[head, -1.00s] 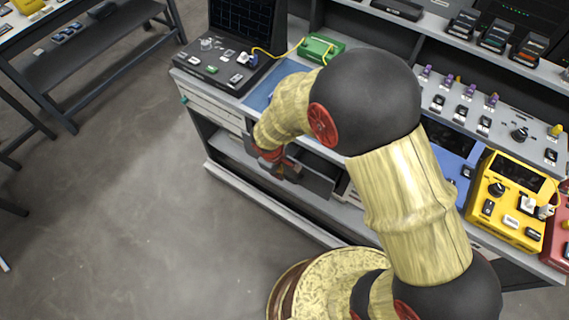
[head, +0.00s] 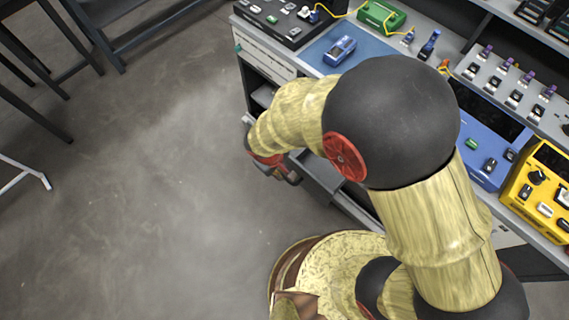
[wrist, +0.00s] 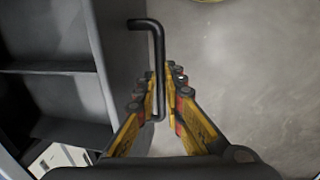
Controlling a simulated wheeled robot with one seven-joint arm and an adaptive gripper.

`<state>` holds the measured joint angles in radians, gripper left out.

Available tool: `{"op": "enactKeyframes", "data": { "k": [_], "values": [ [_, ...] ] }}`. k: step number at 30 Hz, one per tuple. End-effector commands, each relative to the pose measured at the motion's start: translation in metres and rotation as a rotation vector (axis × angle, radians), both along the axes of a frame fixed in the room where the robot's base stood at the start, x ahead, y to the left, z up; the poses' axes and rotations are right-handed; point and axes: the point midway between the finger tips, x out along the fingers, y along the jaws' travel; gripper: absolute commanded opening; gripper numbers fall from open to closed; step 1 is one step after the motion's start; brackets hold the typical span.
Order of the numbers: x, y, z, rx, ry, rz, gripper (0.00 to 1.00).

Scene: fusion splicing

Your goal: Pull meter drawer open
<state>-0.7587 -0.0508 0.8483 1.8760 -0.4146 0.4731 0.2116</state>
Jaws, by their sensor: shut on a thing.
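The meter drawer (head: 322,176) is a dark grey box that sticks out from under the bench, partly hidden behind my arm in the head view. In the wrist view its front panel (wrist: 123,45) stands left of my fingers. Its black bar handle (wrist: 157,55) runs down between the yellow and red fingers of my gripper (wrist: 165,82). The gripper is shut on this handle.
The workbench (head: 318,66) carries a blue handheld meter (head: 340,50), a green box (head: 381,16), a blue unit (head: 485,150) and a yellow unit (head: 540,190). Another dark table stands at upper left. The grey floor (head: 160,190) left of my gripper is clear.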

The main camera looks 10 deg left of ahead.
Motion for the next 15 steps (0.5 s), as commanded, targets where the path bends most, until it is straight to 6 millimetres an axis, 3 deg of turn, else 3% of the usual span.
{"op": "enactKeyframes", "data": {
  "k": [10,11,15],
  "values": [
    [-0.0010,0.0009,0.0001,0.000,0.000,0.000,0.00],
    [-0.0010,0.0009,0.0001,0.000,0.000,0.000,0.11],
    [-0.0009,0.0008,0.0001,0.000,0.000,0.000,0.19]
  ]
}}
